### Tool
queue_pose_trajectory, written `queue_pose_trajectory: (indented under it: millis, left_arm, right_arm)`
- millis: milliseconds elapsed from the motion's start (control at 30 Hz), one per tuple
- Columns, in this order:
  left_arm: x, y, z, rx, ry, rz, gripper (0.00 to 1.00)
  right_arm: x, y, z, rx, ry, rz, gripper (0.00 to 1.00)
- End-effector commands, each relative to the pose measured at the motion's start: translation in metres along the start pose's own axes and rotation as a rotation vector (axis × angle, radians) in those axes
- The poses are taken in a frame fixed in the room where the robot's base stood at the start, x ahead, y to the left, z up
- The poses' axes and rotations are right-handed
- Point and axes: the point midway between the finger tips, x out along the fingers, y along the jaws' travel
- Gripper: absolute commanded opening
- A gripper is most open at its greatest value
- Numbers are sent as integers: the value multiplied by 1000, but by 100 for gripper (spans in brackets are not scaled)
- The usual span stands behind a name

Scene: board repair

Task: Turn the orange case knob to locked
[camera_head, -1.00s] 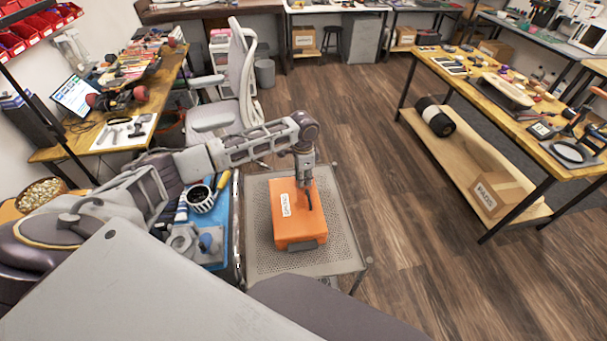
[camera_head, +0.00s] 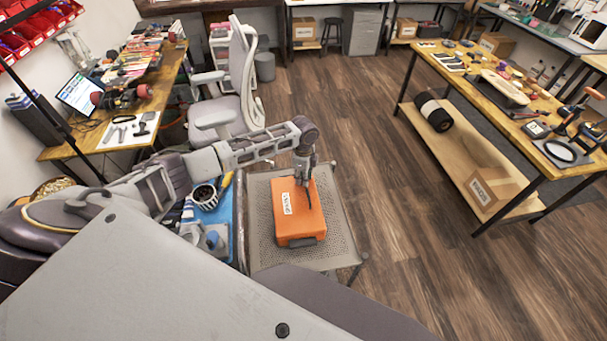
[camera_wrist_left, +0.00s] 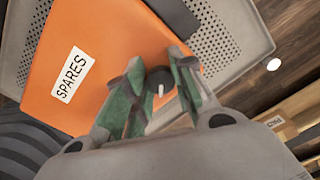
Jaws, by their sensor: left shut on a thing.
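The orange case (camera_head: 287,232) lies flat on a grey perforated trolley top (camera_head: 262,262). A white "SPARES" label shows on its lid in the left wrist view (camera_wrist_left: 72,75). My left gripper (camera_head: 303,182) reaches down onto the far part of the lid. In the left wrist view, its green-sided fingers (camera_wrist_left: 158,78) are shut on a dark round knob (camera_wrist_left: 160,77) with a short white mark. The mark points toward the bottom of that view. The fingers partly hide the knob, and I cannot read any lock markings. My right gripper is out of view.
A blue tray (camera_head: 222,215) with a striped cup (camera_head: 205,196) and tools is left of the case. A grey office chair (camera_head: 235,95) stands behind. A wooden workbench (camera_head: 480,90) is at the right. Bare floor lies between it and the trolley.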

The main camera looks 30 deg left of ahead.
Motion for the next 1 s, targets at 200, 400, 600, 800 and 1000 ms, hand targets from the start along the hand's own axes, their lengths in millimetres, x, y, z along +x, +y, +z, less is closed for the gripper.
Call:
queue_pose_trajectory:
  millis: [200,400,600,800,1000]
  left_arm:
    - [-2,-1,-1,158,2,0,1]
    - [-2,-1,-1,306,2,0,1]
    - [-2,-2,-1,456,2,-1,1]
    - [-1,-2,-1,591,1,0,1]
    - [-1,-3,-1,689,1,-1,1]
  right_arm:
    - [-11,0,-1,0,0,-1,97]
    - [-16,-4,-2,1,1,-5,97]
    - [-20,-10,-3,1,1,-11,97]
    - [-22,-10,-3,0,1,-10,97]
    - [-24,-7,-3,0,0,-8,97]
